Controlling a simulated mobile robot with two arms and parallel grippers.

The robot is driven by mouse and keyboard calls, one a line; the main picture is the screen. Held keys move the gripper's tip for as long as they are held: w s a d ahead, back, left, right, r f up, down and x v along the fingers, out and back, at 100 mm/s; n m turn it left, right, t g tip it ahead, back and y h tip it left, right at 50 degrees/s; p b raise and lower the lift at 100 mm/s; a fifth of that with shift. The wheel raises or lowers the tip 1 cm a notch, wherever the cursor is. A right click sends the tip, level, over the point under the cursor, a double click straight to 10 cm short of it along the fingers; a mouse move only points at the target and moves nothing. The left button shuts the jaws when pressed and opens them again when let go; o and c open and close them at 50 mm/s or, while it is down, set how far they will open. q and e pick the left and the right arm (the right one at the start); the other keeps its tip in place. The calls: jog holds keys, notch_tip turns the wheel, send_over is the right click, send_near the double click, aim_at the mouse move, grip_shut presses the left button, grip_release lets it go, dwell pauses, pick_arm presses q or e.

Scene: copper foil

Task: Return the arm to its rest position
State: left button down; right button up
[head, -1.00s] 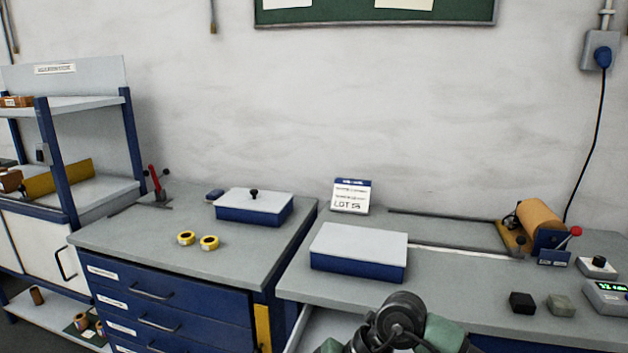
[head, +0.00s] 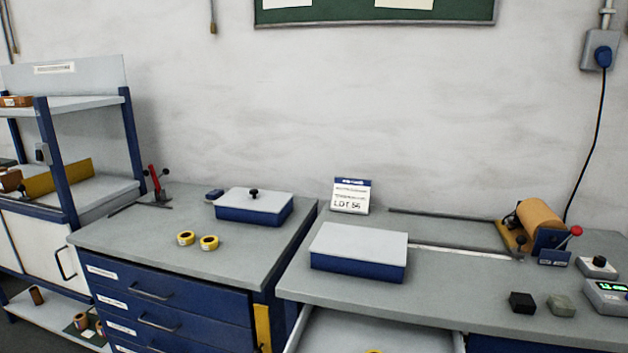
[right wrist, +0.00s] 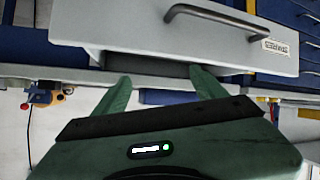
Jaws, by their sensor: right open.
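My right gripper (right wrist: 160,77) shows in the right wrist view with its two green fingers apart and nothing between them. Past the fingertips is a light grey drawer front (right wrist: 150,28) with a bar handle (right wrist: 228,22) and a small label. I cannot tell whether the fingers touch it. In the head view neither gripper nor arm shows. My left gripper is not in view.
In the head view an open drawer (head: 400,331) sticks out under the right bench, with a sliver of something yellow (head: 373,351) inside.

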jog(key=s+d+f+g, duration=0.1)
jog(key=s+f+g, duration=0.45)
jog(key=s, duration=0.45)
jog(key=s+d+f+g, duration=0.1)
jog(key=s+f+g, duration=0.3)
jog(key=s+f, duration=0.75)
jog(key=f, duration=2.2)
jog(key=s+d+f+g, duration=0.2)
jog(key=s+f, duration=1.2)
jog(key=s, duration=0.2)
jog(key=shift+s+d+f, duration=0.25)
jog(key=shift+d+f, duration=0.05)
jog(key=shift+d, duration=0.05)
